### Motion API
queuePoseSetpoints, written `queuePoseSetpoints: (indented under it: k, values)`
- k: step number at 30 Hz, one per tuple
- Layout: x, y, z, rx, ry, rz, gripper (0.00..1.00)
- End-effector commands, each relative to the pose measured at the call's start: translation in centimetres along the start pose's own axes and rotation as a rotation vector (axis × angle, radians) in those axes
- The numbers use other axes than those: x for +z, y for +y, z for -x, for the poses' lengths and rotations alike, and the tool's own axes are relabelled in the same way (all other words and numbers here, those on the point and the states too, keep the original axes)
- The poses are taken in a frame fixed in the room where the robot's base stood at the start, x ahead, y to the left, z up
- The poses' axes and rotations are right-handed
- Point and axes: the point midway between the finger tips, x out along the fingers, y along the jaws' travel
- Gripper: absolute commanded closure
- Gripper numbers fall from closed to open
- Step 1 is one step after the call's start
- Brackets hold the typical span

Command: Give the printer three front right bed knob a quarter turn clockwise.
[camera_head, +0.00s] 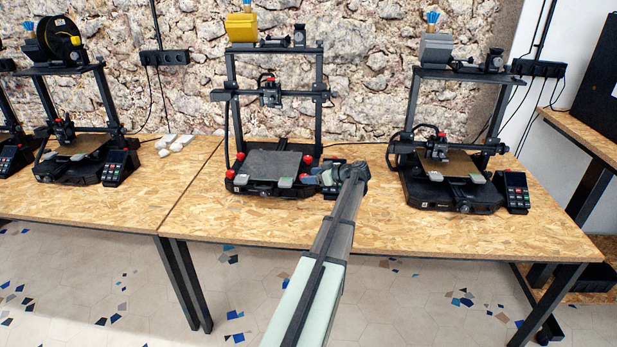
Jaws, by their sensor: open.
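The third printer from the left (262,165) stands on the wooden table, with a dark bed plate and red knobs at the bed's corners. A red knob (317,170) shows at its front right, partly covered by my gripper. My gripper (323,178) is open at that corner, reaching in from the right at about knob height. Whether its fingers are around the knob or only beside it, I cannot tell at this size. Another red knob (230,174) shows at the front left.
The printer's control screen (340,163) is partly hidden behind my gripper. A printer (450,175) with a keypad stands to the right, another (80,160) to the left. Small white pieces (176,140) lie between printers. The table front (280,220) is bare.

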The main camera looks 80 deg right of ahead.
Motion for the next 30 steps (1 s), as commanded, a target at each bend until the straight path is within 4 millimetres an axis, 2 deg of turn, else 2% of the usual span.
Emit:
queuePoseSetpoints:
  k: [6, 17, 30]
  values:
    - [0.0, 0.0, -1.8, 0.0, 0.0, 0.0, 0.35]
    - [0.0, 0.0, -2.2, 0.0, 0.0, 0.0, 0.35]
    - [0.0, 0.0, -2.1, 0.0, 0.0, 0.0, 0.75]
